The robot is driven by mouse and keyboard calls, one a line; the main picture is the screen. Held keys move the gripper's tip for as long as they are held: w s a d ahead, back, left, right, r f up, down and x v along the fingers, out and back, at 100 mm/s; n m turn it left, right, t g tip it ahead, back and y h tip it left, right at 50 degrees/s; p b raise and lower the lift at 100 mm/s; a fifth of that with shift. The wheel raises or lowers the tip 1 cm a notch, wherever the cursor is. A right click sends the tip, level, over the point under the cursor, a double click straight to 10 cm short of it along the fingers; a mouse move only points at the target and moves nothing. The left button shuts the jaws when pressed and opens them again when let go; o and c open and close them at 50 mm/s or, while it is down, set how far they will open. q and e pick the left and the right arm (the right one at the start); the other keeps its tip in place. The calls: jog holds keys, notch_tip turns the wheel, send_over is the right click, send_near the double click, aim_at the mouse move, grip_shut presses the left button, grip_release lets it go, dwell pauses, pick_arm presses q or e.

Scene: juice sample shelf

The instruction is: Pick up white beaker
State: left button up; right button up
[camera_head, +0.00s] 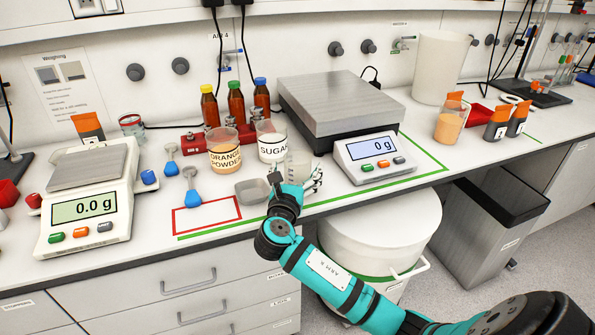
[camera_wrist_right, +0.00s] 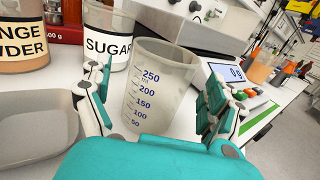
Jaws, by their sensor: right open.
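The white beaker (camera_wrist_right: 160,85) is a translucent cup with blue volume marks up to 250. It stands upright on the bench, and in the head view it (camera_head: 298,166) is partly hidden behind my right gripper (camera_head: 300,183). In the right wrist view my right gripper (camera_wrist_right: 158,105) is open, with one finger on the left side of the beaker and the other on its right. Gaps show between the fingers and the beaker walls. My left gripper is not in view.
The sugar jar (camera_head: 271,148) and orange powder jar (camera_head: 224,158) stand behind and left of the beaker. A grey weighing dish (camera_head: 252,191) lies close on the left. A large scale (camera_head: 375,157) stands right of it. A white bucket (camera_head: 380,235) stands below the bench edge.

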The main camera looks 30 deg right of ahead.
jog(key=shift+x, duration=1.15)
jog(key=c, duration=1.3)
